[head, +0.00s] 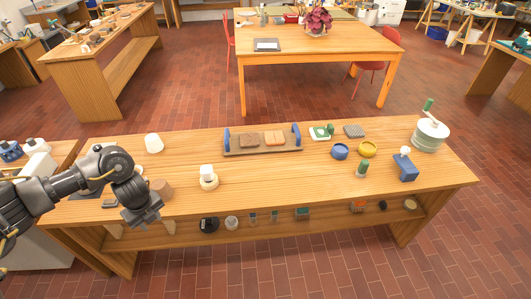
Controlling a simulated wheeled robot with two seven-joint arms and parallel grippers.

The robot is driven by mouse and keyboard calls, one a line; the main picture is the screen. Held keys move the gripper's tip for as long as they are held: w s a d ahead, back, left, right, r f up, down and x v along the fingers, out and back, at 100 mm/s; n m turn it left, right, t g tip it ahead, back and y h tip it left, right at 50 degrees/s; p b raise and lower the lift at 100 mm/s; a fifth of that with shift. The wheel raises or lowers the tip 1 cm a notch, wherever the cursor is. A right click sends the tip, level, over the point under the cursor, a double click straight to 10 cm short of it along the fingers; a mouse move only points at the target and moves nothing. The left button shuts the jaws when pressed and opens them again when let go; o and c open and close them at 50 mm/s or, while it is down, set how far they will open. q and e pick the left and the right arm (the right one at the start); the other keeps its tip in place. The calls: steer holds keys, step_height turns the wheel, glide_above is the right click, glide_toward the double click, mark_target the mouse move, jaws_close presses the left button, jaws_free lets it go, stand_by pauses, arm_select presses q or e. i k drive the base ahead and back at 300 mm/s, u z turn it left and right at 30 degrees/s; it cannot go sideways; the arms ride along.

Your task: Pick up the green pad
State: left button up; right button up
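The view is too small to tell for certain which item is the green pad. A pale square piece with green on it (320,133) lies at the back of the long wooden bench, right of the wooden tray. A small dark-green item (361,170) stands nearer the front right. A flat greenish item (303,213) is on the lower shelf. My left gripper (146,217) hangs over the bench's front left edge, pointing down, far left of all three green items. Its fingers are too small and dark to judge their opening. My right gripper is not in view.
The bench (260,185) also holds a tray with blue handles (262,151), blue (340,151) and yellow (367,149) pots, a white cranked wheel (431,133) and a blue block (405,168). A brown cylinder (162,188) is near my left gripper. The bench's middle front is clear.

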mark_target(364, 164)
steer(key=u, duration=0.3)
steer(key=i, duration=1.4)
steer(key=z, duration=3.15)
